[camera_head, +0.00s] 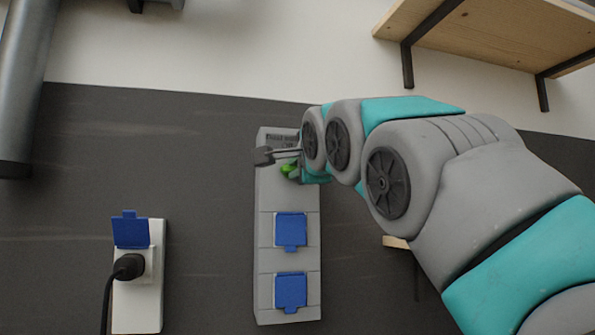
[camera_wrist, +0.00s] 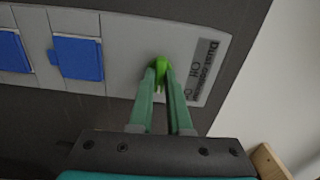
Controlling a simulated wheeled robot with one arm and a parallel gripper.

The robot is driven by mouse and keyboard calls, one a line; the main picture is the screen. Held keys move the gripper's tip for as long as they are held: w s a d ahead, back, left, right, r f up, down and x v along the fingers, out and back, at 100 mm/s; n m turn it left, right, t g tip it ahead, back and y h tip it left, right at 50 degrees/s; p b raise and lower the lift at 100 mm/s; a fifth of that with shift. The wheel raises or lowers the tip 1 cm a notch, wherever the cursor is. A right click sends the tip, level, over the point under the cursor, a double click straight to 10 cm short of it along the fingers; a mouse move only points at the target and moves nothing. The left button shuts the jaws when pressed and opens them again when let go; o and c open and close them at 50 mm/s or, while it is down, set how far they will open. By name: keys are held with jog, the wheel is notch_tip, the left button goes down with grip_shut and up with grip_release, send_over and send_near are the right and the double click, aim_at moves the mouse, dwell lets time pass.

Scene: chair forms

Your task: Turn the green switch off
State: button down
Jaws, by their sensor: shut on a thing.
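The green switch (camera_head: 288,169) sits on the upper part of a grey panel (camera_head: 265,195) on the wall, partly hidden by my gripper in the head view. In the wrist view the green switch (camera_wrist: 161,65) shows between the fingertips, beside a grey label (camera_wrist: 203,70) with partly legible text. My gripper (camera_wrist: 161,75) is at the panel and shut on the switch. In the head view my gripper (camera_head: 290,160) reaches the panel from the right. The exact turn of the switch is hard to tell.
Two blue socket covers (camera_head: 291,230) (camera_head: 291,291) are below the switch on the same panel. A white socket (camera_head: 140,300) with an open blue lid and a black plug (camera_head: 128,267) is at the lower left. A wooden shelf (camera_head: 490,35) is at the upper right.

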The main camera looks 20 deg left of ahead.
jog(key=n, duration=1.7)
dwell(0.4)
jog(key=shift+n, duration=0.3)
jog(key=c, duration=0.9)
grip_release()
jog(key=shift+o, duration=0.2)
jog(key=b+v, duration=0.1)
jog(key=v, duration=0.6)
jog(key=shift+s+d, duration=0.2)
jog(key=shift+s, duration=0.15)
